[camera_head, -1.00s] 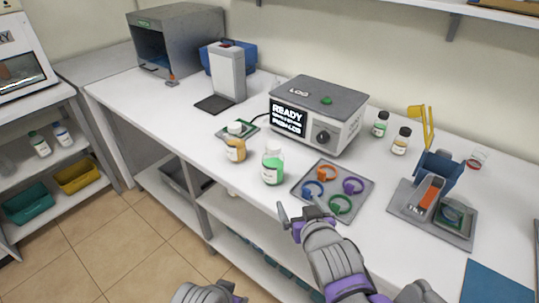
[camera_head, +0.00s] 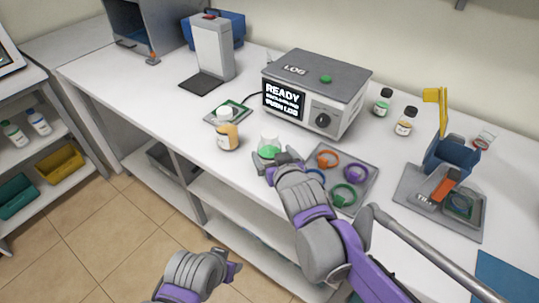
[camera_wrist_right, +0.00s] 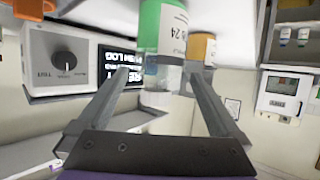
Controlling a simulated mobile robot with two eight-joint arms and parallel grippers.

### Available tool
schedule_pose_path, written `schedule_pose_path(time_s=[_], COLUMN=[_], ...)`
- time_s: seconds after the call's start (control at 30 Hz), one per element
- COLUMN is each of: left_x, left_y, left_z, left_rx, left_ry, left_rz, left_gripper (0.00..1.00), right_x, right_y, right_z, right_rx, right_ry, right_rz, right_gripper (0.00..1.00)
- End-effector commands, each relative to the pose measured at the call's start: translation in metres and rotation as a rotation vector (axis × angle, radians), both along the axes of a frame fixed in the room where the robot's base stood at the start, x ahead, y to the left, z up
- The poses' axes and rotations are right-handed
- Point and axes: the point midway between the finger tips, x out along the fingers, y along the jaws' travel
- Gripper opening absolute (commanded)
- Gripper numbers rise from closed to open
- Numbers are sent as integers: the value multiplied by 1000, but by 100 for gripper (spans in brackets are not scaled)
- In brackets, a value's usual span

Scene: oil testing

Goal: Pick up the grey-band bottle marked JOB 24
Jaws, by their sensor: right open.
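A clear bottle with green contents (camera_head: 269,146) stands on the bench in front of the LOG machine. In the right wrist view, which is upside down, this bottle (camera_wrist_right: 165,35) has a white label on which "24" can be read. A grey band is not clear. My right gripper (camera_head: 277,162) is open at the bottle, partly hiding its lower part. In the wrist view its fingers (camera_wrist_right: 160,90) lie to either side of the bottle; contact cannot be made out. My left gripper (camera_head: 233,265) is low, in front of the bench, away from the bottles.
An amber bottle (camera_head: 228,137) stands close left of the green one. A tray of coloured rings (camera_head: 365,188) is close right. The LOG machine (camera_head: 316,90) stands behind. Two small bottles, green (camera_head: 382,103) and amber (camera_head: 405,122), stand right of the machine.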

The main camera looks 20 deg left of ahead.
Motion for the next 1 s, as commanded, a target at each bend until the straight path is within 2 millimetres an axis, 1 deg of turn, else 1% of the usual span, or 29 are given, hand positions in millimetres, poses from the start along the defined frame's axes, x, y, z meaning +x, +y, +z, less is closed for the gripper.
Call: schedule_pose_path(time_s=[0.23,0.33,0.47,0.67,0.77,0.8,0.87,1.0], left_x=[0,0,-1,-1,-1,-1,-1,0], left_y=[0,0,0,0,0,0,0,0], left_z=[-4,-4,-4,-4,-4,-4,-4,-4], left_rx=[0,0,0,0,0,0,0,0], left_ry=[1,1,1,1,1,1,1,1], left_rz=[0,0,0,0,0,0,0,0], left_gripper=[50,50,50,50,50,50,50,50], right_x=[26,35,41,41,41,41,41,41], right_y=[11,17,20,20,20,20,20,20], right_z=[-17,-20,-23,-23,-23,-23,-23,-23], right_rx=[0,0,0,0,0,0,0,0], right_ry=[0,0,0,0,0,0,0,0], right_rz=[-1,-1,-1,-1,0,0,0,0], right_gripper=[100,100,100,100,84,77,66,41])
